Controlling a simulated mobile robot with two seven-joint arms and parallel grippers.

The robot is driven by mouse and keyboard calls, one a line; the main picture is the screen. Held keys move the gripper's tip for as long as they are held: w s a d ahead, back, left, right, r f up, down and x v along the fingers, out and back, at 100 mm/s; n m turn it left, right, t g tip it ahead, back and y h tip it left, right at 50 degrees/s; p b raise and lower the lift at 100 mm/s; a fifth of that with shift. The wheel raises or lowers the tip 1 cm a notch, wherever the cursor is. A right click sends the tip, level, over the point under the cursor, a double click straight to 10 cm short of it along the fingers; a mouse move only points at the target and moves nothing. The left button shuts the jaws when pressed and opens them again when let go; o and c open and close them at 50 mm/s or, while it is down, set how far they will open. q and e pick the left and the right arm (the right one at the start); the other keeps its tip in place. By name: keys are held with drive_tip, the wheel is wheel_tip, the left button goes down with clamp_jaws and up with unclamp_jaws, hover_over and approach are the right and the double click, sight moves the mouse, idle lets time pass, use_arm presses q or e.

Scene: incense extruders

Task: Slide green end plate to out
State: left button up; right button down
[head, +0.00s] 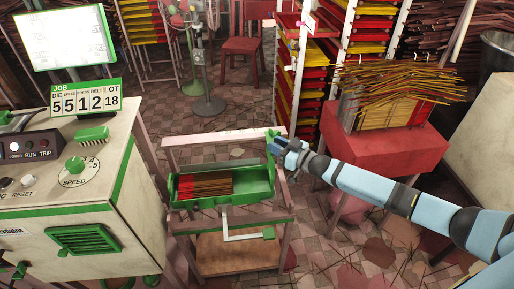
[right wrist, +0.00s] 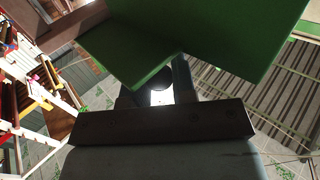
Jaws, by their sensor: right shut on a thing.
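The green end plate (head: 270,134) stands upright at the right end of a green tray (head: 250,188) in the head view. My right gripper (head: 276,147) is at this plate, at its upper right part, and is shut on it. In the right wrist view large green surfaces (right wrist: 215,40) fill the top centre, right in front of my gripper (right wrist: 158,92); the fingertips are partly hidden there. The tray holds a bundle of brown incense sticks (head: 215,183) with red ends at the left. My left gripper does not show.
The tray rests on a pale frame stand (head: 225,136) with a crank handle (head: 268,233) in front. A machine with a green-edged panel (head: 80,241) stands at the left. A red table (head: 395,150) with piled sticks is behind my right arm.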

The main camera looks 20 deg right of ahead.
drive_tip(key=shift+s+d, duration=0.15)
drive_tip(key=shift+d, duration=0.4)
drive_tip(key=shift+s+d, duration=0.15)
drive_tip(key=shift+d, duration=0.4)
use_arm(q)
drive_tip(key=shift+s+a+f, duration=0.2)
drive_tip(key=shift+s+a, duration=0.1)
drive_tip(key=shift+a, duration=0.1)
use_arm(e)
drive_tip(key=c, duration=1)
unclamp_jaws()
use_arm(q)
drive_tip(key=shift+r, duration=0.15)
use_arm(e)
drive_tip(key=shift+s, duration=0.1)
drive_tip(key=shift+s+d, duration=0.2)
drive_tip(key=shift+s, duration=0.05)
use_arm(q)
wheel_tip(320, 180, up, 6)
drive_tip(key=p, duration=0.6)
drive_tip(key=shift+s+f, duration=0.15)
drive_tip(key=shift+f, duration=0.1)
use_arm(e)
drive_tip(key=v, duration=1.3)
